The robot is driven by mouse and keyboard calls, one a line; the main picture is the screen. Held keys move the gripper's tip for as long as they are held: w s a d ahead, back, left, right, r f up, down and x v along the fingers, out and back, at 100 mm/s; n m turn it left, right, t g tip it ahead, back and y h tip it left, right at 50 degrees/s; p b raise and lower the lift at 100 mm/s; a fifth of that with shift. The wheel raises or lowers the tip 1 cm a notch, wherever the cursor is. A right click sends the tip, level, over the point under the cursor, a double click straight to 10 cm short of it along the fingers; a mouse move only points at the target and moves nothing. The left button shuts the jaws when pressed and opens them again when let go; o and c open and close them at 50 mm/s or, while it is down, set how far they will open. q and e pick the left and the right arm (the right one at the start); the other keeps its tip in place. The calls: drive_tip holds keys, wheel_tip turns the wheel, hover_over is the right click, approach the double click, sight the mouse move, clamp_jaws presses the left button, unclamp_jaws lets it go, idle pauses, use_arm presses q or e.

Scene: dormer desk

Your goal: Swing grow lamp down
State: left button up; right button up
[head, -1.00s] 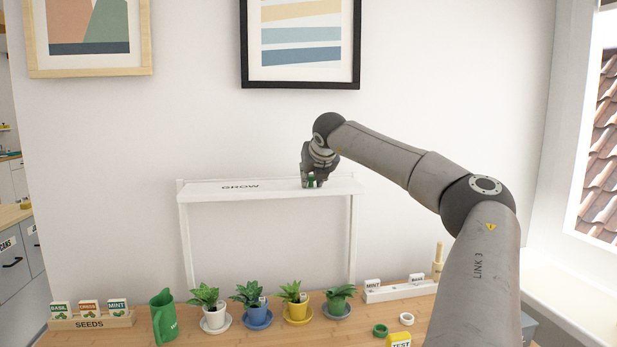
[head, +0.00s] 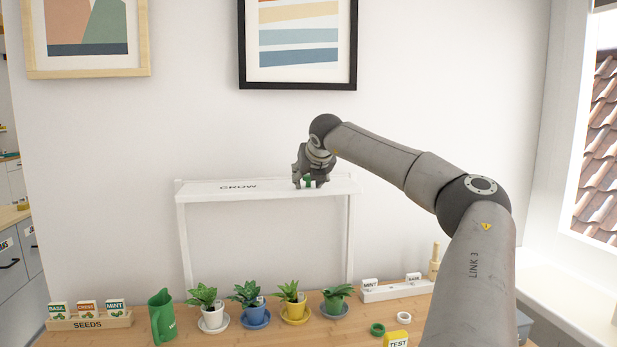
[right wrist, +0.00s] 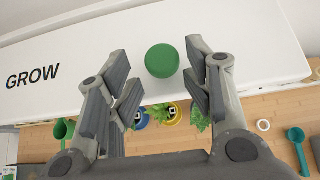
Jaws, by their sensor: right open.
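The white grow lamp (head: 208,190), lettered GROW, stands over the desk on two thin legs, its panel level above the potted plants. A round green knob (head: 307,182) sits on top of the panel, right of the lettering. My right gripper (head: 304,186) is open at the knob, pointing down. In the right wrist view the green knob (right wrist: 162,61) lies between the spread fingers (right wrist: 160,92), a little toward their far side, with clear gaps on both sides. My left gripper is not in view.
Several potted plants, such as the blue pot (head: 255,316), stand below the lamp. A green watering can (head: 162,316) and seed rack (head: 90,322) are at left. A white label rack (head: 395,291), rings and yellow TEST block (head: 397,340) are at right.

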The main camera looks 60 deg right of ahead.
drive_tip(key=shift+s+a+f, duration=0.1)
drive_tip(key=shift+f, duration=0.6)
drive_tip(key=r+v, duration=0.1)
drive_tip(key=v, duration=1.1)
drive_tip(key=shift+r, duration=0.2)
